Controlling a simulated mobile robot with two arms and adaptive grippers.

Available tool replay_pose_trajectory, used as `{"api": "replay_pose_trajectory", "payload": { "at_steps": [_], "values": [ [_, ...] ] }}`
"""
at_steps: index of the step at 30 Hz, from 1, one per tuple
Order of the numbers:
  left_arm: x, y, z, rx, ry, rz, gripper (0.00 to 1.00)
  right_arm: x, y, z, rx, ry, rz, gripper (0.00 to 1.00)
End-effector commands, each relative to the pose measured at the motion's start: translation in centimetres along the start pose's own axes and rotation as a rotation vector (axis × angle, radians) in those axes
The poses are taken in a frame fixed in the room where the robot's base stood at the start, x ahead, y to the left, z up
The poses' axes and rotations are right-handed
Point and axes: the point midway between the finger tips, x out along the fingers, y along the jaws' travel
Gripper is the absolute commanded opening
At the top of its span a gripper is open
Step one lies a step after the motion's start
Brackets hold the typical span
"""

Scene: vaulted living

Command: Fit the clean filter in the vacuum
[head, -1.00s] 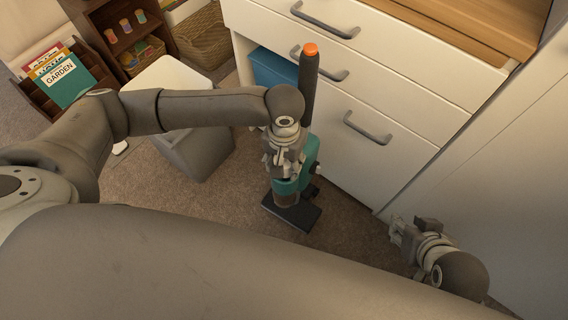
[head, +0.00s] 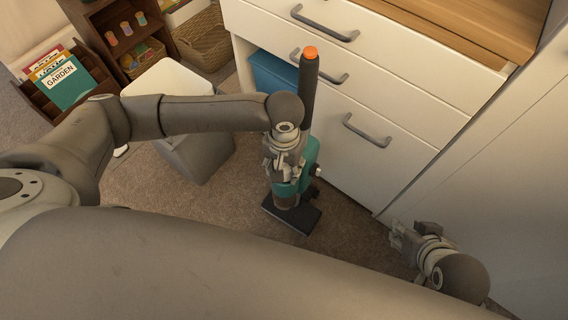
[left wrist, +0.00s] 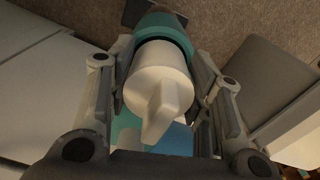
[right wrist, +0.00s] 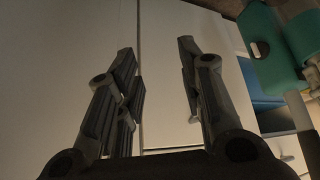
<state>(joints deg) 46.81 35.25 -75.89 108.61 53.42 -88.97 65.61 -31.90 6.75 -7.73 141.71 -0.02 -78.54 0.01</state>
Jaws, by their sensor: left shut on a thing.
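The teal vacuum (head: 309,154) stands upright on the carpet, with a dark tube with an orange tip (head: 310,52) and a black floor head (head: 292,214). My left gripper (head: 284,168) is in front of its body and hides part of it. In the left wrist view, the left gripper's fingers are on both sides of a white round filter (left wrist: 158,75) with a raised grip. The filter lines up with the dark rim of the teal body (left wrist: 163,22); how deep it sits cannot be told. My right gripper (right wrist: 157,75) is open and empty, right of the vacuum.
White drawers (head: 375,125) with grey handles stand close behind the vacuum. A grey bin (head: 195,150) stands to the left, near a shelf with baskets and a book rack (head: 65,85). Carpet is open around the floor head.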

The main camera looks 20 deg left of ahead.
Motion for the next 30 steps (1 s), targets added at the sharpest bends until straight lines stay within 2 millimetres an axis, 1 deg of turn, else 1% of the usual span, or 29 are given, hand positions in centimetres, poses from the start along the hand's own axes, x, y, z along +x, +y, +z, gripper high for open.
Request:
{"api": "replay_pose_trajectory", "payload": {
  "at_steps": [22, 23, 27, 30],
  "values": [
    [0.6, 0.0, 0.0, 0.001, 0.001, 0.000, 0.23, -0.5, 0.1, 2.5, 0.004, -0.103, 0.003, 0.35],
    [0.6, 0.0, 0.0, 0.001, 0.001, 0.000, 0.50, -0.5, 0.1, 2.5, 0.003, -0.103, 0.003, 0.35],
    [0.6, 0.0, 0.0, 0.001, 0.001, 0.000, 0.68, -0.5, 0.2, 2.5, 0.003, -0.100, 0.003, 0.35],
    [0.6, 0.0, 0.0, 0.001, 0.001, 0.000, 0.68, -0.5, 0.2, 2.4, 0.003, -0.099, 0.003, 0.35]
  ]
}}
